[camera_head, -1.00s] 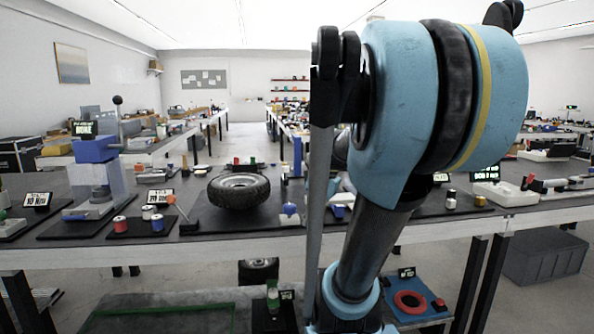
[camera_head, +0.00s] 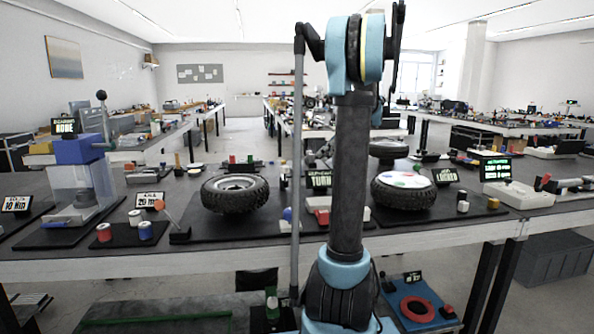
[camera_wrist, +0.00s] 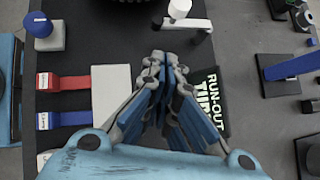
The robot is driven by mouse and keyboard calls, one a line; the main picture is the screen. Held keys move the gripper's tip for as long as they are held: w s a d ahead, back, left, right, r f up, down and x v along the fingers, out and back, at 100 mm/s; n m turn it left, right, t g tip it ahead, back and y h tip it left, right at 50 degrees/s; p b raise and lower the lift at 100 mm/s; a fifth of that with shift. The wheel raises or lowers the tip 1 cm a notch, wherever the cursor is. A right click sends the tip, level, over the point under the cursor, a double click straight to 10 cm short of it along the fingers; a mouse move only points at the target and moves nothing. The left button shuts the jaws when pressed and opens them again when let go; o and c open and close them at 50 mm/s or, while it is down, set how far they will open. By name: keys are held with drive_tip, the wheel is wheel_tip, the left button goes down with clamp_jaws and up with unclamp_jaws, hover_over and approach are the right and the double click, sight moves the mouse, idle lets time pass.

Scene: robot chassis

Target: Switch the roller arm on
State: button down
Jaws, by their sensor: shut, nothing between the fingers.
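In the wrist view a small grey arm (camera_wrist: 196,23) carries a white cylinder (camera_wrist: 179,8) at the top; it looks like the roller arm. To the left on the black mat lie a red strip (camera_wrist: 74,82) and a blue strip (camera_wrist: 74,119) with small lettered end blocks. A light grey plate (camera_wrist: 108,94) adjoins the strips. The lettering is too small to read. My gripper (camera_wrist: 165,60) is shut and empty, below the grey arm in the picture and right of the plate. In the head view my gripper is hidden.
A blue knob on a grey block (camera_wrist: 43,32) stands upper left. Tyres (camera_head: 236,193) and (camera_head: 404,190) stand on the table. A blue part on a black base (camera_wrist: 290,65) is at the right.

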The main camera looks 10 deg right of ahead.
sight(284, 172)
drive_tip(key=shift+w+d+r+m, duration=0.15)
drive_tip(key=shift+w+d, duration=0.15)
drive_tip(key=shift+w, duration=0.15)
drive_tip(key=shift+w+d+m, duration=0.15)
drive_tip(key=shift+w+d, duration=0.1)
drive_tip(key=shift+w, duration=0.15)
drive_tip(key=shift+a, duration=0.1)
drive_tip(key=a+r+x, duration=0.2)
drive_tip(key=x, duration=1)
drive_tip(key=shift+w+a+f, duration=0.25)
drive_tip(key=shift+w+a, duration=0.05)
drive_tip(key=shift+w, duration=0.05)
drive_tip(key=shift+d, duration=0.1)
